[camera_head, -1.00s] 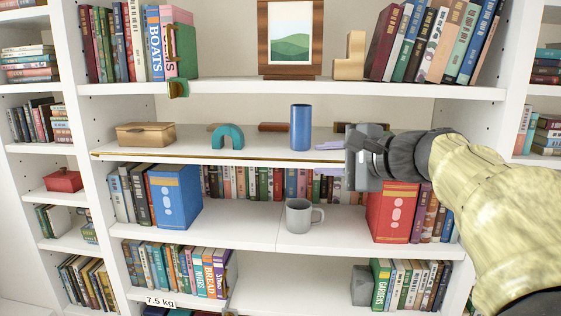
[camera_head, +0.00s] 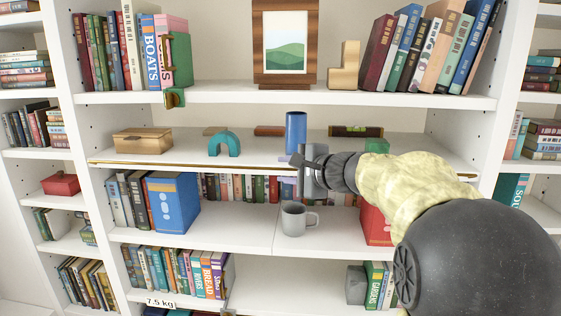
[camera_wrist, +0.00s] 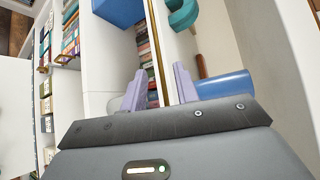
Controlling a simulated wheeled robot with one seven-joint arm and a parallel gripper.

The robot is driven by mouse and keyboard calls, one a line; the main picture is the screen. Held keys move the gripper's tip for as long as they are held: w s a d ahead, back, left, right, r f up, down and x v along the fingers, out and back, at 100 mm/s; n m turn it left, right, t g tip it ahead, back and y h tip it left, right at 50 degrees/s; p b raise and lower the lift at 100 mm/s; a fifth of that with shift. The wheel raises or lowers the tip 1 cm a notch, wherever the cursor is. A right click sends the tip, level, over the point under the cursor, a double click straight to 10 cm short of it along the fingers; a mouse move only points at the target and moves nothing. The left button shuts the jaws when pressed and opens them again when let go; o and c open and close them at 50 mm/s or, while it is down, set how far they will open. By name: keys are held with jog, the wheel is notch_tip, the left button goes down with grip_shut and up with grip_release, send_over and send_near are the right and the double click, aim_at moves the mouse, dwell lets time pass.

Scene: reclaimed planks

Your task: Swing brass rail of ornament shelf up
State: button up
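The brass rail (camera_head: 200,165) runs level along the front edge of the ornament shelf (camera_head: 190,154). It also shows in the wrist view as a thin gold line (camera_wrist: 155,48). My gripper (camera_head: 287,170) is at the rail near the middle of the shelf, in front of the blue cylinder (camera_head: 296,134). In the wrist view its two lavender fingers (camera_wrist: 158,82) are apart, one on each side of the rail and shelf edge. My wrist and arm hide part of the rail to the right. Whether a finger touches the rail cannot be told.
The shelf holds a wooden box (camera_head: 143,141), teal arch (camera_head: 224,144), spirit level (camera_head: 356,131) and green block (camera_head: 377,146). A grey mug (camera_head: 294,219) stands below my gripper. A framed picture (camera_head: 286,45) stands above. The shelf front left of my gripper is clear.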

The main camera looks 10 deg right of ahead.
aim_at(275, 168)
jog(key=p+x, duration=0.1)
jog(key=x, duration=0.4)
jog(key=shift+c, duration=0.2)
jog(key=shift+p, duration=0.3)
grip_shut()
